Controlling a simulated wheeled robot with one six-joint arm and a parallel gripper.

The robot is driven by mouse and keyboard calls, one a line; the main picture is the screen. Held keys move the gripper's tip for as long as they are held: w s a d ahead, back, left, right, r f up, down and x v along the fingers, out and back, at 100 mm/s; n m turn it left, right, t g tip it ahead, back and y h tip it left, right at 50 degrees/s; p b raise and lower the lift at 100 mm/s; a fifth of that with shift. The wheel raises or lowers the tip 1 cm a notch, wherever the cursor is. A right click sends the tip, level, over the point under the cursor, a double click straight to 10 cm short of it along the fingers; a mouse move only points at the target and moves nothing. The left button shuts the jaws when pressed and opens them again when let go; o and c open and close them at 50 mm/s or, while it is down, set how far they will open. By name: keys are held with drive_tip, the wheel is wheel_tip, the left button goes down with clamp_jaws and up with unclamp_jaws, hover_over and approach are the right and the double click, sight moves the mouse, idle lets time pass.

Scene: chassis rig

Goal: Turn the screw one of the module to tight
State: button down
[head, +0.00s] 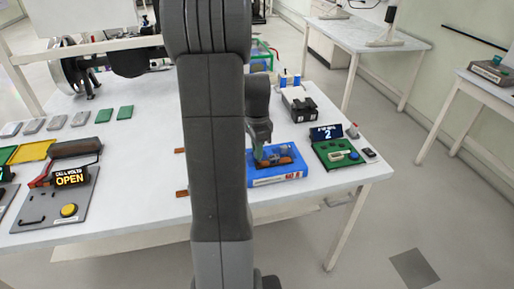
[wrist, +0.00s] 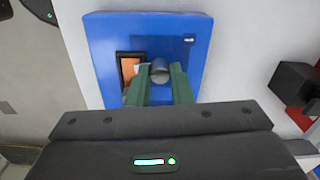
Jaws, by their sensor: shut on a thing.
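The module is a blue block (head: 290,179) with an orange-brown recess on its top, on the white table right of centre in the head view. In the wrist view the blue module (wrist: 105,50) fills the upper middle, with an orange patch (wrist: 128,68) in its recess. My gripper (head: 268,158) is over the module, pointing down. In the wrist view my gripper's green fingers (wrist: 160,80) are closed around a dark round screw knob (wrist: 160,68). The screw's lower part and its marking are hidden.
A green board with a display showing 2 (head: 327,133) stands right of the module. A black and grey box (head: 299,104) sits behind it. A panel reading OPEN (head: 71,178) is at the left.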

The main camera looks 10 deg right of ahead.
drive_tip(key=shift+m, duration=0.6)
drive_tip(key=c, duration=1.3)
unclamp_jaws()
wheel_tip(320, 180, up, 14)
drive_tip(key=shift+f, duration=0.1)
wheel_tip(320, 180, down, 14)
